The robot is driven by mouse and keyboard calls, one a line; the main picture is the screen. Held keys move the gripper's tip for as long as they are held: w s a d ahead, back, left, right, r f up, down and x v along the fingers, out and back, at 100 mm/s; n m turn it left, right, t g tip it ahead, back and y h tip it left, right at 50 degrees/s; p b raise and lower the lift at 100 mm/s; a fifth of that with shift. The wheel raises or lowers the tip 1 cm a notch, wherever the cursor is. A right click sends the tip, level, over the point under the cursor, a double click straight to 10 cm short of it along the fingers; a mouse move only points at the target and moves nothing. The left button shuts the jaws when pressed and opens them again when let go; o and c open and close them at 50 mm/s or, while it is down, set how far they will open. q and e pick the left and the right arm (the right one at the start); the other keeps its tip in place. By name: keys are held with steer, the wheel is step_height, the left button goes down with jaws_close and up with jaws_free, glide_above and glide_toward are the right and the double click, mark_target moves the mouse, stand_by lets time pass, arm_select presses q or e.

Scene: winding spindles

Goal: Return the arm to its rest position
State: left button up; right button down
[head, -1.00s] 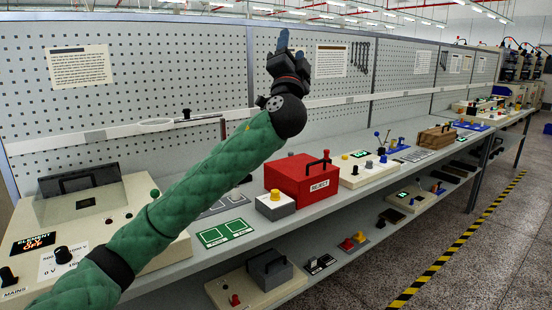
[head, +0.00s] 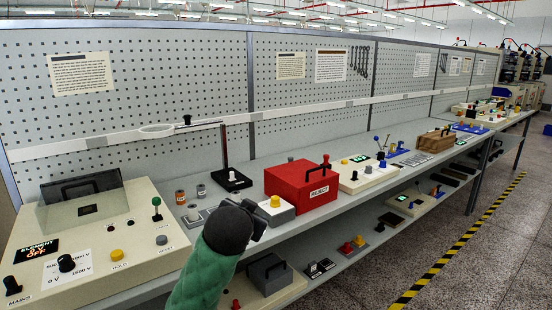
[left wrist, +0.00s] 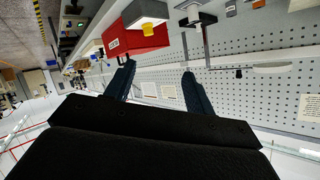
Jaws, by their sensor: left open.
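My left arm, in a green quilted sleeve, enters the head view from the bottom centre and ends at a dark rounded joint (head: 232,222) in front of the bench. Beyond the fingers that view shows the red box and the pegboard, tilted. My right arm and gripper are in neither view.
On the bench (head: 330,210) stand a cream control box (head: 135,262), a red REJECT box (head: 303,182), a grey block with a yellow button (head: 277,213) and a black stand with a post (head: 231,181). A perforated panel (head: 150,90) rises behind. The floor (head: 480,250) at right is clear.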

arm_select(q)
steer(key=s+a+f+n+g+p, duration=0.1)
steer(key=s+a+f+g, duration=0.15)
steer(key=s+f, duration=0.8)
steer(key=s+a+f+n+g+p, duration=0.1)
steer(key=s+a+f+g, duration=0.15)
steer(key=s+f, duration=0.8)
steer(key=s+a+f+n+g+p, duration=0.15)
steer(key=s+f+g, duration=0.25)
steer(key=s+f, duration=0.7)
steer(key=s+f+g, duration=0.2)
steer(key=s+f, duration=0.5)
steer(key=s, duration=0.2)
steer(key=shift+s+a+f+h+p, duration=0.15)
steer(key=shift+a+f+h+p, duration=0.15)
steer(key=shift+f+p, duration=0.1)
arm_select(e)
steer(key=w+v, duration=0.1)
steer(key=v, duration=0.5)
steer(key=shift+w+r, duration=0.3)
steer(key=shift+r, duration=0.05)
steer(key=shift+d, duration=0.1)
